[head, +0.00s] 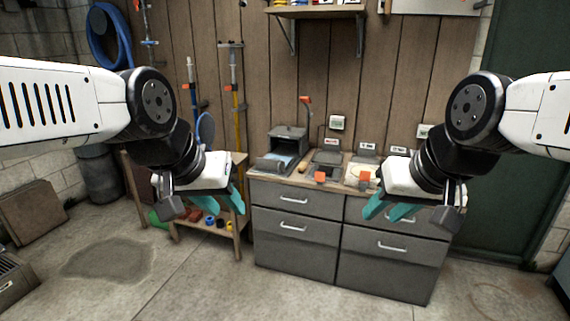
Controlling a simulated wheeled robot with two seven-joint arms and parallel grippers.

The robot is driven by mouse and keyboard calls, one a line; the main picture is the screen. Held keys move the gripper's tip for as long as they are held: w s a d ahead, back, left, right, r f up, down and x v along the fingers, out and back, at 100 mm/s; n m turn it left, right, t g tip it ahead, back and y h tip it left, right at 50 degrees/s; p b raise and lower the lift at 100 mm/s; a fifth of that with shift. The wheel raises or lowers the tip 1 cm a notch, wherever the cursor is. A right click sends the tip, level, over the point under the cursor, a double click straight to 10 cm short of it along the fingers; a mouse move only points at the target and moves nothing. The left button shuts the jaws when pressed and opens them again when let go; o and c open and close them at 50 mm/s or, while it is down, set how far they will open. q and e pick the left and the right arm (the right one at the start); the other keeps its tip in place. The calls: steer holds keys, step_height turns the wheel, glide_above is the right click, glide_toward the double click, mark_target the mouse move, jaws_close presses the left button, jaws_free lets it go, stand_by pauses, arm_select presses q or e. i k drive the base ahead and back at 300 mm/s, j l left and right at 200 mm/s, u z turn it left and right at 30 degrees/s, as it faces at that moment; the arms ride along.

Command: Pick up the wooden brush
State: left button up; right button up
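A small brown, elongated item (302,167) lies on the worktop between the open grey case and the dark grey box. It could be the wooden brush, but it is too small to tell. My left gripper (222,207) has teal fingers that stand apart, with nothing between them. It hangs left of the drawer cabinet, in front of the low wooden shelf. My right gripper (383,214) also has its teal fingers apart and empty, in front of the cabinet's right half. Both grippers appear well short of the worktop.
The grey drawer cabinet (296,255) stands against the plank wall. On its worktop are an open case (288,140), a dark box (326,160) and orange-tagged items. A low wooden shelf (238,232) with small coloured things stands to the left. The concrete floor in front is clear.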

mark_target(302, 166)
steer(key=i+j, duration=0.2)
steer(key=i, duration=0.4)
steer(key=i+j, duration=0.2)
steer(key=i, duration=0.4)
steer(key=i+j, duration=0.15)
steer(key=i, duration=0.45)
steer(key=i+j, duration=0.2)
steer(key=i, duration=0.4)
